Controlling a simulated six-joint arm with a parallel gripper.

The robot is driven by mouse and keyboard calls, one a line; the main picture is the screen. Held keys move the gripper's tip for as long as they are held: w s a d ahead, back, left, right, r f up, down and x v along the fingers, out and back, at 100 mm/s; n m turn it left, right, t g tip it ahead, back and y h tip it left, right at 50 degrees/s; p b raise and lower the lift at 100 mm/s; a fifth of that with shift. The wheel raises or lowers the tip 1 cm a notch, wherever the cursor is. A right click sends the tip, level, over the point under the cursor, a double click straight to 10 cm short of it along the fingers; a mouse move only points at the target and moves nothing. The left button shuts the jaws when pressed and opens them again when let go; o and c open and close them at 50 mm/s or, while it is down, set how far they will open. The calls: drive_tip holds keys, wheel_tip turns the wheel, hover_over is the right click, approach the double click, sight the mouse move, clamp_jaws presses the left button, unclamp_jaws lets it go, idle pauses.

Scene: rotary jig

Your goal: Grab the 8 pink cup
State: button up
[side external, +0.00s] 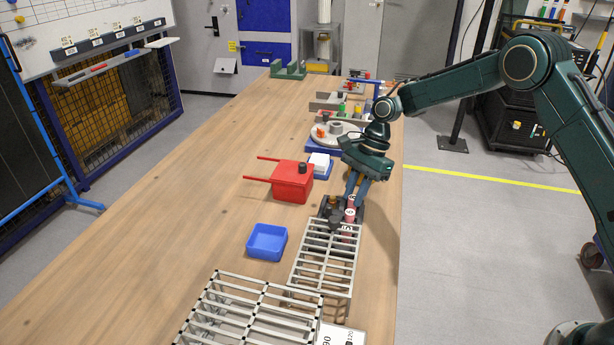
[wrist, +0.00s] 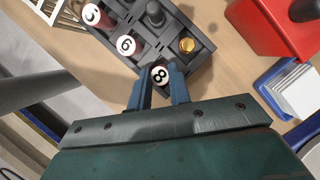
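The 8 pink cup (wrist: 159,76) shows its white numbered top between my fingertips in the wrist view; its body is mostly hidden by the fingers. It also shows at the far right of the dark tray in the side external view (side external: 352,199). My gripper (wrist: 160,82) reaches down with one blue finger on each side of the cup. The fingers look apart; contact with the cup is not clear. In the side external view my gripper (side external: 354,196) is low over the tray. The dark tray (wrist: 203,57) has compartments.
Cups numbered 6 (wrist: 126,44) and 5 (wrist: 92,15) stand in line beside the 8 cup. A dark peg (wrist: 155,14) and a brass piece (wrist: 187,45) share the tray. A grey rack (side external: 325,250), red box (side external: 292,187) and blue bin (side external: 267,242) are near.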

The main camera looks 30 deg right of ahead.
sight(354, 197)
clamp_jaws()
drive_tip(key=shift+r, duration=0.15)
wheel_tip(354, 197, up, 10)
idle(0.4)
idle(0.5)
